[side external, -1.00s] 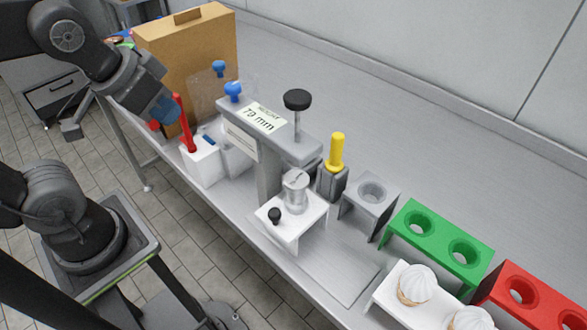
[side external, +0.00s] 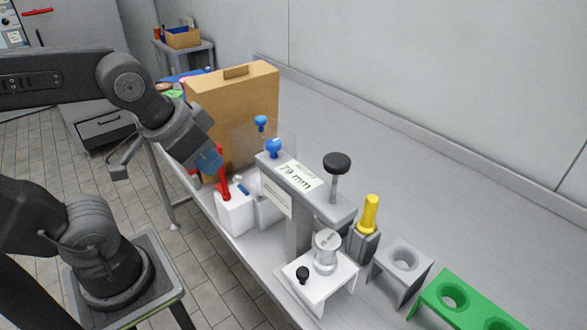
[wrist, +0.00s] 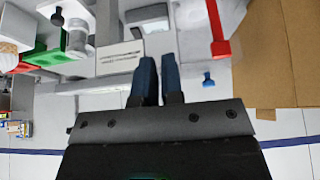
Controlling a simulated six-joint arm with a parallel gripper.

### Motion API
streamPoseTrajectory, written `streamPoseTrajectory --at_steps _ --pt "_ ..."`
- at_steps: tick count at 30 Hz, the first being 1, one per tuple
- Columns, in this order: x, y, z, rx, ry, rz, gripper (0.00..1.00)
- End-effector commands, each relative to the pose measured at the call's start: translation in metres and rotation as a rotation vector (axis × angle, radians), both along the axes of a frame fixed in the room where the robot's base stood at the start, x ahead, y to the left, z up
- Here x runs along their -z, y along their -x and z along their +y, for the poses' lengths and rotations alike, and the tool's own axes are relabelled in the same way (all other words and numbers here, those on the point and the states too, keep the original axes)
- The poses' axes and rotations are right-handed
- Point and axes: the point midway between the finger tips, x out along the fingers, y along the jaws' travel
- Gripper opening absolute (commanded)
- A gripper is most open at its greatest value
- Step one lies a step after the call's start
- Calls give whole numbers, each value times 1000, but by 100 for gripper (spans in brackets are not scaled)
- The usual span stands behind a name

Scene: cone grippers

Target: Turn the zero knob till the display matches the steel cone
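The display (side external: 296,176) on top of the grey gauge (side external: 335,207) reads 79 mm. A blue knob (side external: 273,147) stands at its back end, and a black-capped plunger (side external: 337,163) at its front end. No label shows which is the zero knob. The steel cone piece (side external: 326,250) sits on a white stand (side external: 338,277) below the plunger; a small black knob (side external: 302,274) is on that stand. My gripper (side external: 209,160) is in the air left of the gauge, near a red upright lever. In the wrist view its blue fingers (wrist: 157,65) are a narrow gap apart and empty.
The red lever (side external: 223,175) stands on a white block (side external: 236,212) close to my gripper. A brown box (side external: 235,105) stands behind. A yellow-handled tool (side external: 369,212), a grey holder (side external: 403,262) and a green holder (side external: 470,303) stand to the right. The bench behind is clear.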

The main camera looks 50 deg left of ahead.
Motion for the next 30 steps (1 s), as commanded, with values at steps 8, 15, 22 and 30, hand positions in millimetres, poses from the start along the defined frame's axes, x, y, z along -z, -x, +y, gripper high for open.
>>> streamPoseTrajectory --at_steps 8,15,22,30 --pt "-58 -33 -10 210 -78 138 34" --pt "-122 -76 -27 528 -159 333 55" --pt "-153 -98 -39 727 -187 444 55" --pt "-148 -101 -41 768 -191 467 55"
